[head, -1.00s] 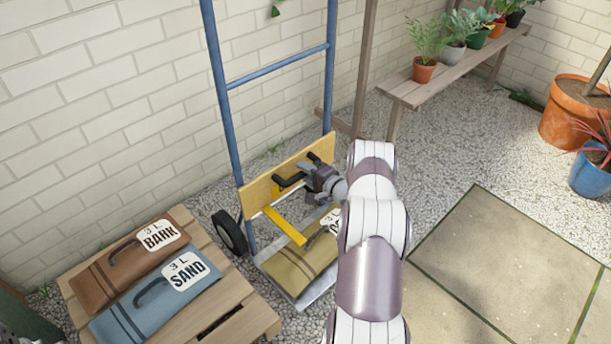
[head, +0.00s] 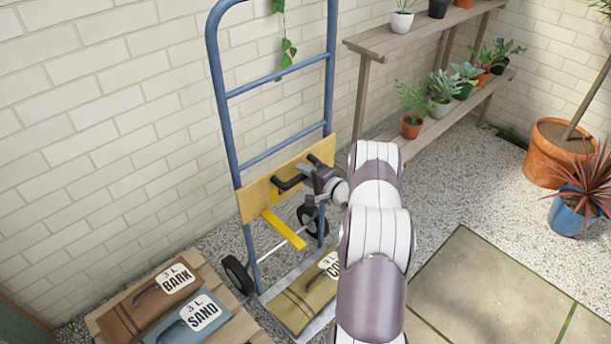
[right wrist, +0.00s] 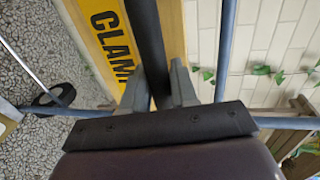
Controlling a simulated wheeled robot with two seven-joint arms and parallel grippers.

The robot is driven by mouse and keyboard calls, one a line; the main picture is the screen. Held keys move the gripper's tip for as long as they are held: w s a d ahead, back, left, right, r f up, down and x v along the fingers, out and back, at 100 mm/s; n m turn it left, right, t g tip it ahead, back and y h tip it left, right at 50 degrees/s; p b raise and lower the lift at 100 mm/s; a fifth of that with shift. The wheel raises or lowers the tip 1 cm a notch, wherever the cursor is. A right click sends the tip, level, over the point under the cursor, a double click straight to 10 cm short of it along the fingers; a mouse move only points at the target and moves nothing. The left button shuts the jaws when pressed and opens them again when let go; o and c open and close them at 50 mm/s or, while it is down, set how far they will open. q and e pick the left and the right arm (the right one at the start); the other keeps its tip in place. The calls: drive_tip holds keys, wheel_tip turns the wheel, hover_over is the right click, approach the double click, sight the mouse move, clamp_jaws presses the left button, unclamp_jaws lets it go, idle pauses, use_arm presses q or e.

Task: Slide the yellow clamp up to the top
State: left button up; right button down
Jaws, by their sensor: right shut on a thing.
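The yellow clamp (head: 256,202) is a wide yellow-tan board with black handles, set across the two blue uprights of a hand truck (head: 222,110). A yellow bar juts from it, and its lettering reads "CLAM" in the right wrist view (right wrist: 108,35). The clamp sits below the lower crossbar, well above the bag on the toe plate. My right gripper (head: 312,178) is shut on a black handle of the clamp; in the right wrist view its two fingers (right wrist: 166,90) flank the dark bar. My left gripper is out of view.
A tan bag (head: 300,300) lies on the truck's toe plate. Bark (head: 140,305) and sand (head: 195,325) bags lie on a wooden pallet at lower left. A plant shelf (head: 445,125) stands at right. A vine (head: 287,50) hangs near the upper crossbar.

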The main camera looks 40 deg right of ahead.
drive_tip(key=shift+w+d+r, duration=0.15)
drive_tip(key=shift+r, duration=0.3)
drive_tip(key=c, duration=1)
unclamp_jaws()
drive_tip(key=shift+f, duration=0.1)
drive_tip(key=p+v, duration=0.2)
drive_tip(key=v, duration=1.1)
drive_tip(key=shift+p, duration=0.4)
